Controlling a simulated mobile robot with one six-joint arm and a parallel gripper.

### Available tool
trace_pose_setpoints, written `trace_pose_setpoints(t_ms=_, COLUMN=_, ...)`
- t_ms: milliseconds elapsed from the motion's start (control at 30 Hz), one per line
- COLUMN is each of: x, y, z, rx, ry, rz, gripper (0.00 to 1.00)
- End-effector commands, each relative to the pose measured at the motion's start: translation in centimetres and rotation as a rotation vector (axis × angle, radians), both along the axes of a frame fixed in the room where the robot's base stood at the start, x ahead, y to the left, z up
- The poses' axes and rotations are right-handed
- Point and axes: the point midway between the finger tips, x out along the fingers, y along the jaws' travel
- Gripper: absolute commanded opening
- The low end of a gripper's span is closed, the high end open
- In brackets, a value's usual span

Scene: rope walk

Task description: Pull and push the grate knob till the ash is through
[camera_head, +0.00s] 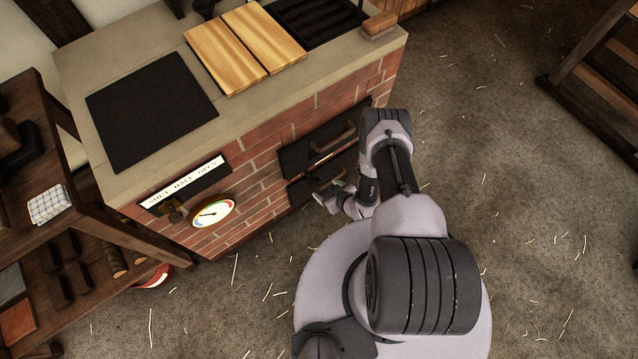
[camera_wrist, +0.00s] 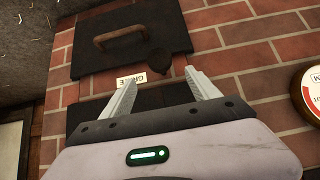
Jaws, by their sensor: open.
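The brick stove front has two dark doors with brass-coloured handles, an upper door (camera_head: 308,150) and a lower door (camera_head: 304,190). The wrist view is turned over, with the floor at its top; the lower door's handle (camera_wrist: 120,38) shows there. A small white plate (camera_wrist: 132,80), probably reading "GRATE", sits between the doors. A dark rounded piece (camera_wrist: 158,59) beside it may be the grate knob; its shape is unclear. My gripper (camera_wrist: 163,77) is open and empty, its fingertips toward this spot. In the head view my gripper (camera_head: 335,196) is low, close to the lower door.
A round gauge (camera_head: 213,211) and a white sign (camera_head: 183,182) are on the stove front to the left. Wooden boards (camera_head: 245,47) and a brush-like block (camera_head: 379,25) lie on top. A wooden shelf (camera_head: 120,225) stands at left.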

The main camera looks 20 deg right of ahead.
Motion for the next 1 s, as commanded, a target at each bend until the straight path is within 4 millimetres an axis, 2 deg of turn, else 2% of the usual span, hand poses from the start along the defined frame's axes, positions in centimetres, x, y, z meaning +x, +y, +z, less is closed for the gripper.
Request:
trace_pose_setpoints(t_ms=33, x=1.0, y=0.4, z=-1.9, rx=-0.002, ry=-0.002, rz=0.005, gripper=0.7)
trace_pose_setpoints(t_ms=100, x=2.4, y=0.9, z=-3.4, rx=-0.001, ry=-0.001, rz=0.004, gripper=0.7)
trace_pose_setpoints(t_ms=333, x=6.1, y=2.0, z=-7.1, rx=0.0, ry=-0.001, rz=0.001, gripper=0.7)
trace_pose_setpoints(t_ms=533, x=7.6, y=2.4, z=-8.3, rx=-0.001, ry=0.0, rz=-0.001, gripper=0.7)
trace_pose_setpoints(t_ms=833, x=7.8, y=2.5, z=-8.3, rx=0.0, ry=0.001, rz=-0.001, gripper=0.7)
trace_pose_setpoints(t_ms=1000, x=7.8, y=2.5, z=-8.3, rx=0.0, ry=0.001, rz=-0.001, gripper=0.37)
